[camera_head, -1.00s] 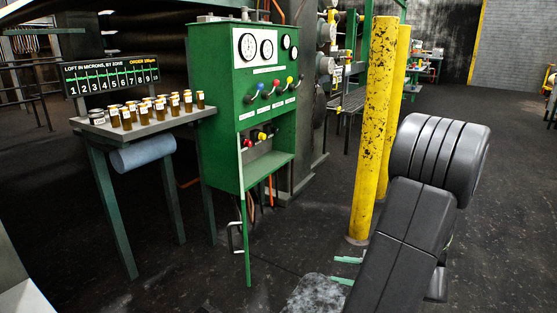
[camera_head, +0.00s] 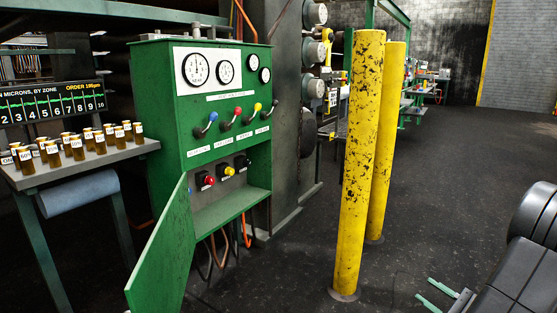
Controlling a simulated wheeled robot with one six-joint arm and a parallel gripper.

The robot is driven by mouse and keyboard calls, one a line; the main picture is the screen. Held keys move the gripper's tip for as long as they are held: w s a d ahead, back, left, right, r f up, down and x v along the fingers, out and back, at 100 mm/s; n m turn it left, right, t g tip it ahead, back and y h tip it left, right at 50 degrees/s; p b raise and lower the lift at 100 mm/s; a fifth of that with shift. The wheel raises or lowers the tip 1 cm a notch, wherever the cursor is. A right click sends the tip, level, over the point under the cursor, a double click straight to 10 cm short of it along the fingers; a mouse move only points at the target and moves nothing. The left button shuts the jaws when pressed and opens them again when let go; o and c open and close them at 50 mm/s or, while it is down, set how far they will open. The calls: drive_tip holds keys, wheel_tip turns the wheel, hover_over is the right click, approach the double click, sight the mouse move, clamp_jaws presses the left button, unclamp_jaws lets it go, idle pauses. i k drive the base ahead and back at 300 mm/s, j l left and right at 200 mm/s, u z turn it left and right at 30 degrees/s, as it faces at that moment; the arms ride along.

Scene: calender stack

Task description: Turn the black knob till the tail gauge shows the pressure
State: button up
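A green control cabinet (camera_head: 160,120) stands left of centre. In its lower recess is a row of knobs: a black knob (camera_head: 243,162) at the right end, a yellow knob (camera_head: 228,171), a red knob (camera_head: 206,180) and a blue one partly behind the open door. A black lever (camera_head: 268,108) ends the row of coloured levers above. Several dials, including a large gauge (camera_head: 196,70) and a small right gauge (camera_head: 264,75), line the top. Their labels and readings are too small to read. My gripper (camera_head: 424,289) is low at right, fingers apart, empty, far from the cabinet.
The cabinet's green door (camera_head: 165,255) hangs open, jutting toward me at left. Two yellow posts, the near one (camera_head: 357,170) in front, stand between cabinet and open floor. A table (camera_head: 130,152) with brown jars is at left. Dark floor (camera_head: 455,190) is clear at right.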

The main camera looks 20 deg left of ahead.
sight(246, 164)
drive_tip(key=i+j+u, duration=0.1)
drive_tip(key=i+u, duration=0.75)
drive_tip(key=i, duration=0.15)
drive_tip(key=i+l+u, duration=0.25)
drive_tip(key=i+u, duration=0.15)
drive_tip(key=i+j+z, duration=0.35)
drive_tip(key=i+j, duration=0.85)
